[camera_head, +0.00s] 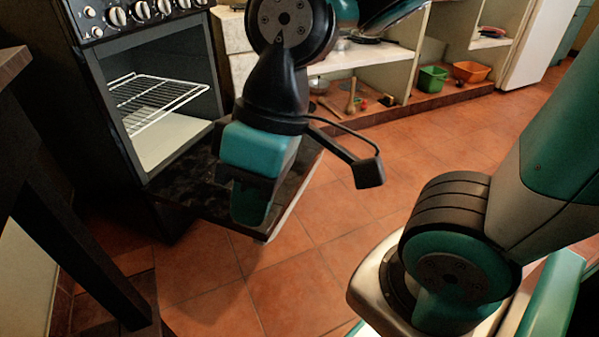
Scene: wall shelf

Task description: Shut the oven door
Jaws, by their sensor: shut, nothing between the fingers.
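The black oven (120,150) stands at the left with its cavity open. A wire rack (165,92) shows inside it. The oven door (190,190) is folded down and lies about flat, low above the floor, reaching out to the right from the oven's base. My gripper (252,218) points down over the outer part of the door and hides some of it. The fingers look shut and hold nothing. I cannot tell whether they touch the door.
A dark wooden table (85,250) with a leg stands close at the lower left. Open shelves (400,60) with a green bin (432,79) and an orange bin (471,71) run along the back. The tiled floor (400,165) right of the door is clear.

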